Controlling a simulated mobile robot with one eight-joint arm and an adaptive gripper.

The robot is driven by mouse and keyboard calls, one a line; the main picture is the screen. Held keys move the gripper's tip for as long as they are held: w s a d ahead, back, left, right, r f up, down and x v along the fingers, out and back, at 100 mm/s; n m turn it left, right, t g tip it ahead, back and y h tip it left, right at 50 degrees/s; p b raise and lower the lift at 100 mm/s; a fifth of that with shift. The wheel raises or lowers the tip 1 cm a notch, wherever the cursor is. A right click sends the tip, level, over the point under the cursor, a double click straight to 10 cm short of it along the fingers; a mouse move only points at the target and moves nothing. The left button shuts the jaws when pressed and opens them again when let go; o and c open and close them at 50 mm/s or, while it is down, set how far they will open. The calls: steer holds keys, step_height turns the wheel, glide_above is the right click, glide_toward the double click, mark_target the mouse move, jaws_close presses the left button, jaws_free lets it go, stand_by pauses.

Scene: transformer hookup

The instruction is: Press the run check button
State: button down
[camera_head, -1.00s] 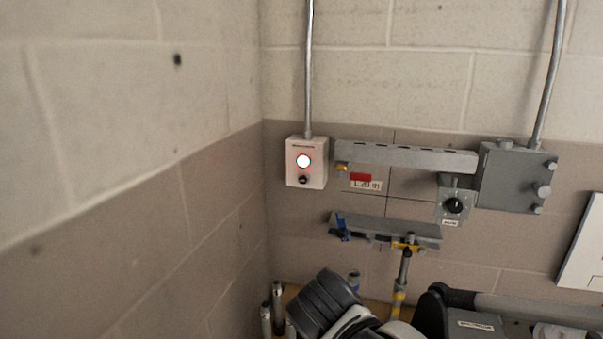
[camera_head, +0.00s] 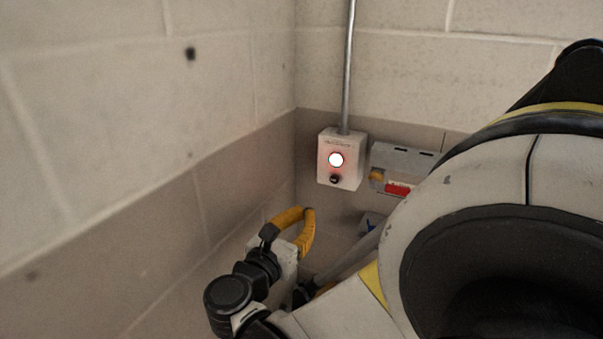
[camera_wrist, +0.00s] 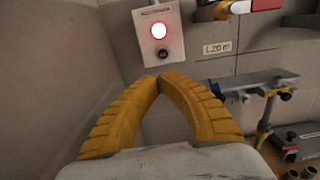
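A small pale control box (camera_head: 353,174) hangs on the back wall near the corner, under a vertical conduit. It carries a round button glowing white with a red rim (camera_head: 336,160) and a small black knob or button (camera_head: 336,179) below it. The label above is too small to read. In the wrist view the lit button (camera_wrist: 159,31) and the black part (camera_wrist: 162,53) are straight ahead, just above the fingertips. My gripper (camera_head: 308,211) has yellow fingers and is below and left of the box. Its tips (camera_wrist: 159,79) meet with nothing between them, apart from the box.
A grey rail (camera_head: 405,160) with yellow and red parts is mounted right of the box. A grey shelf (camera_wrist: 258,79) with fittings sits lower right in the wrist view. The left wall (camera_head: 110,190) is close beside my gripper. My arm hides the right of the head view.

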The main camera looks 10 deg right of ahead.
mark_target(331, 181)
steer(key=b+x, duration=0.1)
steer(key=x, duration=1.3)
steer(key=shift+b+x, duration=0.45)
steer(key=shift+x, duration=0.4)
